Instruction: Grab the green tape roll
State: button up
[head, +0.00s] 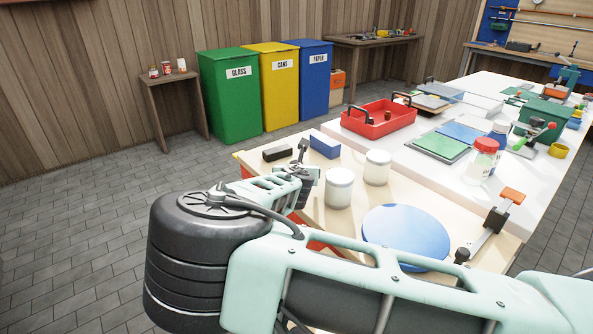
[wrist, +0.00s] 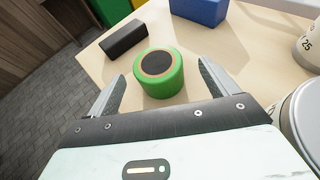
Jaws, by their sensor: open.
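The green tape roll (wrist: 160,84) stands upright on the wooden bench in the wrist view, with a brown ring and a dark centre on top. My gripper (wrist: 162,88) is open, its two fingers apart on the left and right of the roll. The roll sits between or just beyond the fingertips; I cannot tell whether either finger touches it. In the head view my gripper (head: 304,160) is over the near left part of the bench, and the roll is hidden behind it and my arm.
A black block (wrist: 124,40) and a blue block (wrist: 199,10) lie just beyond the roll. White jars (head: 339,188) stand right of my gripper, with a blue disc (head: 406,232) nearer. A red tray (head: 378,123) is farther back. The bench's left edge is close.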

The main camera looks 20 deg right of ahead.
jog(key=x, duration=0.4)
jog(key=shift+w+a, duration=0.15)
jog(key=shift+w, duration=0.05)
jog(key=shift+r, duration=0.1)
jog(key=c, duration=1.1)
